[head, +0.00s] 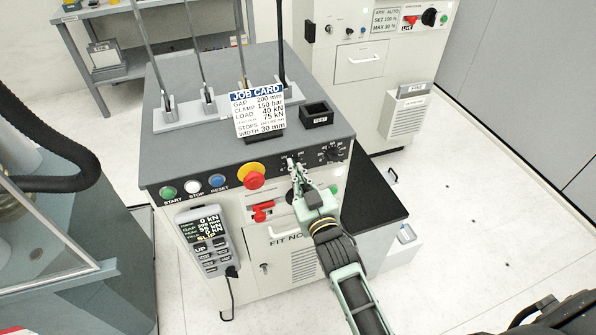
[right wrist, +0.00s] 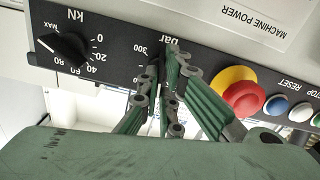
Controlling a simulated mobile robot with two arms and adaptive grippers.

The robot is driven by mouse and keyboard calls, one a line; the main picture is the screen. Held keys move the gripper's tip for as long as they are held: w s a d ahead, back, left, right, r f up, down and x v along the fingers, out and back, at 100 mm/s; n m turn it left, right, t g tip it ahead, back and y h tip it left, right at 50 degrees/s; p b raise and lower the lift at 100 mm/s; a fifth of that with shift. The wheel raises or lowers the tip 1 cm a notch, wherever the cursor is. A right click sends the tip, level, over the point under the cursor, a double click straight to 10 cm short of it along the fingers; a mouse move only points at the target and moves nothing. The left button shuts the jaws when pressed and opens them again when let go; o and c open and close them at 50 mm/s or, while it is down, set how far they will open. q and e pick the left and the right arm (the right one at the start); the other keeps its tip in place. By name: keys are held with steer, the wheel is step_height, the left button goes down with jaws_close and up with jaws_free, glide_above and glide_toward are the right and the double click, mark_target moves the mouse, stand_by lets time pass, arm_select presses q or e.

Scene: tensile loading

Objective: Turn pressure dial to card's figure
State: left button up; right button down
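The job card (head: 257,112) stands on the grey console top (head: 190,148); its CLAMP line reads 150 bar. The pressure dial marked "bar" is on the black front panel (right wrist: 112,60), left of the kN dial (head: 333,154). My right gripper (head: 295,170) is at the pressure dial. In the right wrist view its green fingers (right wrist: 163,68) are close together over the dial, with a narrow gap. They hide the knob, its pointer and most of its scale; 300 shows beside them. Whether they grip the knob is unclear. My left gripper is out of view.
A red-on-yellow emergency stop (head: 252,176) is left of the dial, close to my gripper in the wrist view. START, STOP and RESET buttons (head: 193,186) lie farther left. A handheld pendant (head: 205,241) hangs on the console front. A black tray (head: 317,114) sits beside the card.

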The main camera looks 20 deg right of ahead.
steer(key=shift+m, duration=0.8)
steer(key=shift+f, duration=0.1)
steer(key=c, duration=2)
jaws_free()
steer(key=shift+s, duration=0.1)
steer(key=s, duration=1.1)
steer(key=shift+s+d, duration=0.2)
steer(key=shift+s, duration=0.2)
